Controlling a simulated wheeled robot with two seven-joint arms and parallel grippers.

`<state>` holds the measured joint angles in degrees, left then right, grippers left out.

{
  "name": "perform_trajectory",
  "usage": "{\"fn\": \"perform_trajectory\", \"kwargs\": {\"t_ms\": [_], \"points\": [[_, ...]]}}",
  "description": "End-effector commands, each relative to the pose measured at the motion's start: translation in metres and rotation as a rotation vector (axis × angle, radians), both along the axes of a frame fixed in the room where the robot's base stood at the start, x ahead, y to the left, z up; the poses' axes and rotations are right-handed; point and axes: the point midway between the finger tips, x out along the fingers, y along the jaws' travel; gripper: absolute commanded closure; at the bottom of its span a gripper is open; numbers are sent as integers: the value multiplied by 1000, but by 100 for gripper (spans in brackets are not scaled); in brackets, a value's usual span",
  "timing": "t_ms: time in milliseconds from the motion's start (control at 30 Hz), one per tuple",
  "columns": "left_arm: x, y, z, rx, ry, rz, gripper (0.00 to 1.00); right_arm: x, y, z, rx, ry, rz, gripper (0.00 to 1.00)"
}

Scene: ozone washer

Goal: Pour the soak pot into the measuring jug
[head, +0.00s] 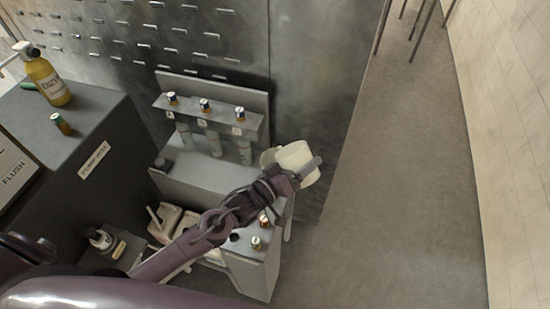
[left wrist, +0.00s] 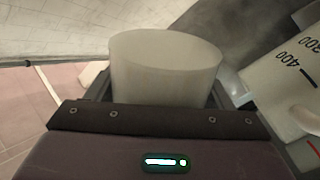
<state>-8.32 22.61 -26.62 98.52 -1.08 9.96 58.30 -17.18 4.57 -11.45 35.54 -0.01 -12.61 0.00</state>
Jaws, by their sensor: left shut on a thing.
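The soak pot (head: 297,162) is a plain off-white cup held out at the end of my left arm. My left gripper (head: 305,171) is shut on it. In the left wrist view the soak pot (left wrist: 165,66) stands between the fingers with its rim toward the top; its contents are hidden. The measuring jug (head: 267,157) is pale and mostly hidden behind the pot in the head view. In the left wrist view the jug (left wrist: 285,85) is close at the right, looks tilted and shows 400 and 300 marks. My right gripper is out of view.
A rack (head: 212,112) with several capped tubes stands behind my arm. A yellow pump bottle (head: 48,78) and a small brown bottle (head: 61,124) stand on the dark cabinet (head: 97,128) at left. The floor (head: 400,170) at right is clear.

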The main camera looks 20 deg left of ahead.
Motion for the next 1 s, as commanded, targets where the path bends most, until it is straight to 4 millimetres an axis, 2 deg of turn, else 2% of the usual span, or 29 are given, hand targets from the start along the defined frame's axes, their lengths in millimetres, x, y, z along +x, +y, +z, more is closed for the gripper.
{"fn": "perform_trajectory", "kwargs": {"t_ms": [1000], "points": [[1, 2, 5, -83, 50, 1, 52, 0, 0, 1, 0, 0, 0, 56]]}}
